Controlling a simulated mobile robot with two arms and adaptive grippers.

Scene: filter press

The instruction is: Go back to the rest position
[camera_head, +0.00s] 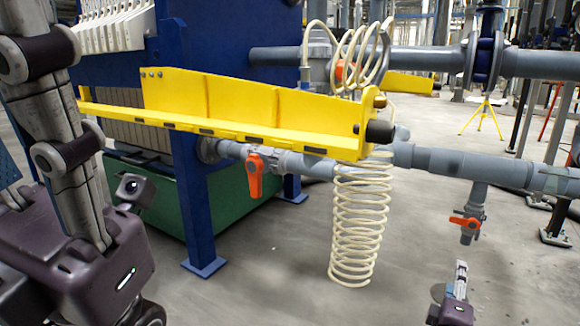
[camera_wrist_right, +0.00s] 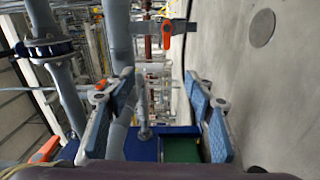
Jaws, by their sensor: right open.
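My right gripper (camera_head: 459,283) shows at the lower right of the head view, over the grey floor. In the right wrist view its two blue-padded fingers (camera_wrist_right: 160,90) are spread wide apart, with nothing between them. My left arm fills the left edge of the head view, with its dark links and purple body in front of the filter press. I cannot make out the fingers of my left gripper.
The blue filter press frame (camera_head: 205,215) with its yellow rail (camera_head: 235,105) stands close ahead. A coiled cream hose (camera_head: 360,225) hangs below it. Grey pipes with orange valve handles (camera_head: 255,175) run right. The floor (camera_head: 270,285) at front centre is clear.

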